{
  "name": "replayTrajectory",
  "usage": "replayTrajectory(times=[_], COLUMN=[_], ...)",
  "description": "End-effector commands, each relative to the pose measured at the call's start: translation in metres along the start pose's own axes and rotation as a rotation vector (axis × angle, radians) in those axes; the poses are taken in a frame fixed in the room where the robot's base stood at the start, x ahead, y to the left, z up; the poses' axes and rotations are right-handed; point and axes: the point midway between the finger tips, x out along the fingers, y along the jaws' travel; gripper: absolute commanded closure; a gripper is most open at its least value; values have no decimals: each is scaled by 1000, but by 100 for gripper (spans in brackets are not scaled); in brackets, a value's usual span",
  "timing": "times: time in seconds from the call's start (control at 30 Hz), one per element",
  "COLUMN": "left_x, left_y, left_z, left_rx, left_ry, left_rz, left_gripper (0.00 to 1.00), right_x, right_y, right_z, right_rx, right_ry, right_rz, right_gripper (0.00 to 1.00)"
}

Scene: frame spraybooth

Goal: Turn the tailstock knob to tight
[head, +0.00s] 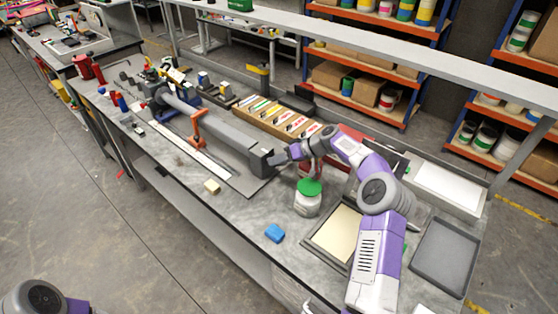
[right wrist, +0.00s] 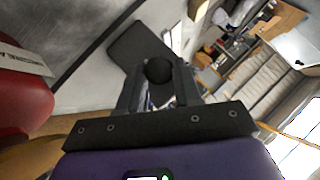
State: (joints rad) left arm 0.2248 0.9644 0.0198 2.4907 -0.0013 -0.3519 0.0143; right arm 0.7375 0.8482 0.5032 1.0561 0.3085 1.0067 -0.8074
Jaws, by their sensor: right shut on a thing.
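The lathe-like machine (head: 228,137) lies along the workbench, with a long grey bed and an orange-red bracket (head: 199,127) across it. My right gripper (head: 278,159) is at the bed's near right end, where the tailstock knob is hidden by the fingers in the head view. In the right wrist view, a dark round knob (right wrist: 158,70) sits between the two fingertips of my right gripper (right wrist: 159,88), and the gripper is shut on it. I cannot read any tight mark or the knob's angle. My left gripper is out of view.
A jar with a green lid (head: 308,197) stands close beside my right forearm. A red object (right wrist: 22,105) is near the wrist on the left of its view. A blue block (head: 274,233), a pale block (head: 212,187) and a dark tray (head: 444,258) lie on the workbench (head: 243,219).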

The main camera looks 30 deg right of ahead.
Motion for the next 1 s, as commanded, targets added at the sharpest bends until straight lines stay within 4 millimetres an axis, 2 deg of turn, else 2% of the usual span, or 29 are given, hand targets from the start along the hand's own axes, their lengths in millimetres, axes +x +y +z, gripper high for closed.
replayTrajectory(times=[0.03, 0.07, 0.2, 0.57, 1.0], left_x=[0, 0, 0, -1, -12], left_y=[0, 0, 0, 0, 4], left_z=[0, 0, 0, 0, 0], left_rx=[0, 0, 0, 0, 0], left_ry=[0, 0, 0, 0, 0], left_rz=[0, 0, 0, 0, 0], left_gripper=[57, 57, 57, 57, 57], right_x=[1, 1, 1, -4, -48], right_y=[0, 0, 0, -4, -50], right_z=[1, 1, 1, -4, -49], right_rx=[1, 1, 0, -3, -4], right_ry=[-3, -3, -2, 0, 0], right_rz=[-1, -1, 0, 1, 1], right_gripper=[97, 62, 43, 43, 43])
